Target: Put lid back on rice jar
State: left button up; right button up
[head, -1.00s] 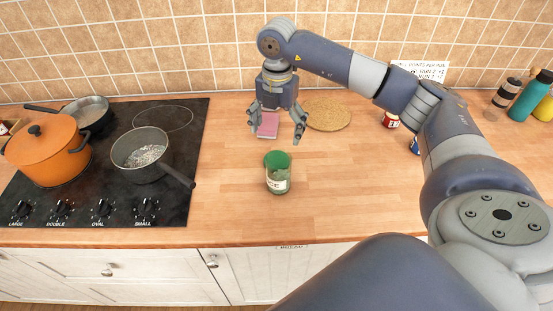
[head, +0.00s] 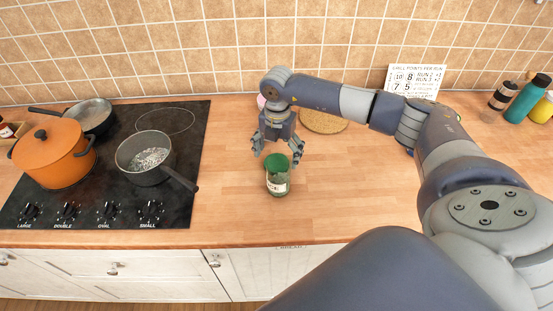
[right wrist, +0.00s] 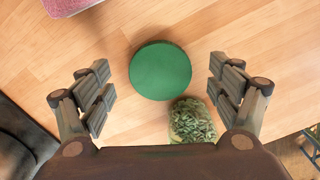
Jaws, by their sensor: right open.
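The rice jar (head: 278,187) stands upright on the wooden counter, clear glass with a white label. A round green lid (head: 277,160) shows at its top or just behind it. In the right wrist view the lid (right wrist: 160,70) is a flat green disc. I cannot tell whether the lid touches the jar. My right gripper (head: 276,150) is open and empty, just behind and above the lid, its fingers on either side of it. My left gripper is out of view.
A black hob with an orange pot (head: 52,158) and a grey saucepan (head: 146,158) is left of the jar. A cork mat (head: 325,120) lies behind, and bottles (head: 527,98) stand far right. The counter beside the jar is clear.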

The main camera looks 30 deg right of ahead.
jog(key=shift+f, duration=0.9)
jog(key=c, duration=0.8)
jog(key=shift+r, duration=0.15)
jog(key=shift+r, duration=0.65)
notch_tip(320, 180, up, 16)
jog(key=b, duration=0.4)
jog(key=shift+r, duration=0.25)
